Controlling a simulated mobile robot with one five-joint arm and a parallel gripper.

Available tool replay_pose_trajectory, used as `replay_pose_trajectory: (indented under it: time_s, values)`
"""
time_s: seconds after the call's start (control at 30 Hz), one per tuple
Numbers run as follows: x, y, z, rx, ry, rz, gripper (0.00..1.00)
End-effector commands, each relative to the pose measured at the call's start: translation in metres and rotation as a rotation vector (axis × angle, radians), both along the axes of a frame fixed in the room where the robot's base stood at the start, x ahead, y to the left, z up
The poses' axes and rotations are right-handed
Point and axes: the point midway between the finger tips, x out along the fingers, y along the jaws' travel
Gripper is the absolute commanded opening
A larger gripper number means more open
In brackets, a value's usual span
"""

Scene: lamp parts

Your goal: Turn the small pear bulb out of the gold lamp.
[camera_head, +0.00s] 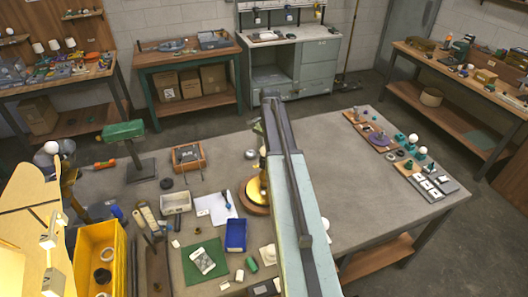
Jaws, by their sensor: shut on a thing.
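The gold lamp (254,192) stands on the table just left of my arm; its round wooden base and shiny gold part show, and my arm covers its right side.
A green desk lamp (126,132), an orange-edged box (188,157), a blue bin (236,235) and a white tray (176,203) stand left of my arm. A yellow crate (88,240) is at the left. Boards with small parts (378,137) lie right; the table between is clear.

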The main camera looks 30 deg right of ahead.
Motion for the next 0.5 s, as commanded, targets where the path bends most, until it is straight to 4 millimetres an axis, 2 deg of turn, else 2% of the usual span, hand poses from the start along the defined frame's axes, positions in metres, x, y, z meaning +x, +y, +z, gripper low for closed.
replay_pose_trajectory:
  time_s: [0.33, 0.5]
  values:
    - [0.0013, 0.0002, 0.0003, -0.001, -0.002, 0.065, 0.08]
    - [0.0022, 0.0006, 0.001, -0.002, -0.002, 0.366, 0.08]
